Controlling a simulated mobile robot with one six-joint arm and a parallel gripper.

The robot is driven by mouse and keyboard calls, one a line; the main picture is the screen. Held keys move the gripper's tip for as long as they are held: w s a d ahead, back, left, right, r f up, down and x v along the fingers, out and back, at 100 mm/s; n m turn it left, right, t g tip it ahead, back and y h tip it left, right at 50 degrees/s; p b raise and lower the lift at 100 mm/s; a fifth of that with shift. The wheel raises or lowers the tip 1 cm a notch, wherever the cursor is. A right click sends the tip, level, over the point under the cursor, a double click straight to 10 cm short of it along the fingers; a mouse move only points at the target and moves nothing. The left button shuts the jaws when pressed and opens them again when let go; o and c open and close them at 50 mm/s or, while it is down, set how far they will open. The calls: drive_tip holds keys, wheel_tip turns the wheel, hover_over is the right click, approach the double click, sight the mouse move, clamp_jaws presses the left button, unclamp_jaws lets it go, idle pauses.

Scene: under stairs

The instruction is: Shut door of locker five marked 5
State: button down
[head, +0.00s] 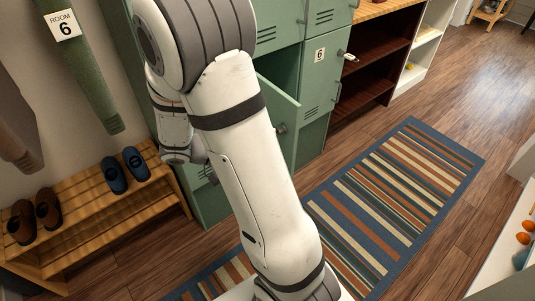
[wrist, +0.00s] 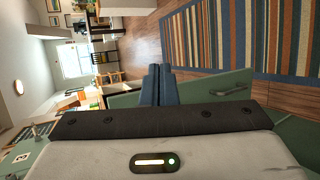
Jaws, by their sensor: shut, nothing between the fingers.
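A green locker door (head: 274,108) stands open in the lower row, just left of the locker marked 6 (head: 320,55). My arm hides part of this door and any number on it, so I cannot read a 5. A dark opening shows behind its top edge. Its knob-like handle (head: 281,129) faces out. In the wrist view the green door (wrist: 205,96) lies behind and beside my fingers, with a dark handle (wrist: 228,90) to their right. My gripper (wrist: 160,68) is shut and empty; I cannot tell whether it touches the door. The head view hides the fingers.
A wooden shoe bench (head: 92,213) with blue and brown slippers stands at the left. A striped rug (head: 395,200) covers the floor before the lockers. A dark shelf unit (head: 375,60) stands right of them. A key-like piece sticks out at locker 6. Wood floor is clear at the right.

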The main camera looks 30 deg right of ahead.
drive_tip(key=w+f+n+t+h+b, duration=0.1)
drive_tip(key=w+f+t+h+b, duration=0.25)
drive_tip(key=f, duration=0.45)
drive_tip(key=w+f+n+t+h+b, duration=0.1)
drive_tip(key=w+f+t+h+b, duration=0.15)
drive_tip(key=w+f+b, duration=0.4)
drive_tip(key=g+p, duration=0.1)
drive_tip(key=p, duration=0.2)
approach(289, 152)
drive_tip(key=d, duration=0.6)
drive_tip(key=shift+w+d, duration=0.15)
drive_tip(key=shift+d, duration=0.25)
